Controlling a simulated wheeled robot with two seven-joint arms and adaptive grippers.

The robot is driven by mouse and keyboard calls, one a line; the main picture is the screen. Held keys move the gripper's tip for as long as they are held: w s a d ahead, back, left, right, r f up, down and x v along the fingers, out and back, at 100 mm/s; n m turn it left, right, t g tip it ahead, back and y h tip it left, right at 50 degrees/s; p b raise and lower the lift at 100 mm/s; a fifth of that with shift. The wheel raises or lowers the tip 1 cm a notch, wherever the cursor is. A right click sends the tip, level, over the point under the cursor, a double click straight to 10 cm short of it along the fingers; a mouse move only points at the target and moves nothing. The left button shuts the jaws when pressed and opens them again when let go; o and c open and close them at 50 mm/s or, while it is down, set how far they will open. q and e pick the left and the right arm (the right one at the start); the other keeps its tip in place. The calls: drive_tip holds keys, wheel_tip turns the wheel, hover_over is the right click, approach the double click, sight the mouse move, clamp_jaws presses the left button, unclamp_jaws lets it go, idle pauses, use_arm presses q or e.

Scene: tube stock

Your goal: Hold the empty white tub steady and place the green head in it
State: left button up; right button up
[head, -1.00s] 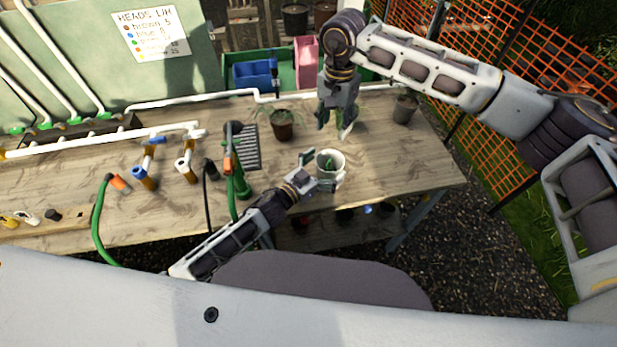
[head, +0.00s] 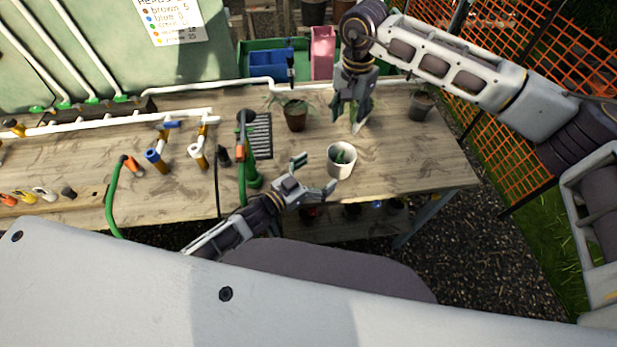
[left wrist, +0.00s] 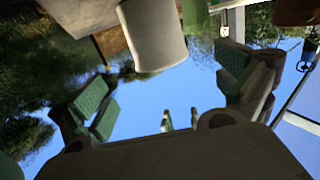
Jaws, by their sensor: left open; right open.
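The white tub (head: 341,172) stands upright near the front right of the bench. A green piece (head: 343,156), which looks like the green head, shows inside it, partly hidden by the wall. My left gripper (head: 315,174) is open, just left of the tub, with a gap to it. In the left wrist view the open left fingers (left wrist: 170,95) have green pads, and a pale cylinder (left wrist: 153,35) that looks like the tub shows beyond. My right gripper (head: 352,120) points down behind the tub, apart from it, open and empty.
A brown pot with a plant (head: 296,117) stands behind left of the tub, and a grey pot (head: 420,106) at the back right. The bench right of the tub is clear.

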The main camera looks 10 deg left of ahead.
use_arm(q)
drive_tip(key=shift+v, duration=1.8)
drive_tip(key=shift+s+a, duration=0.1)
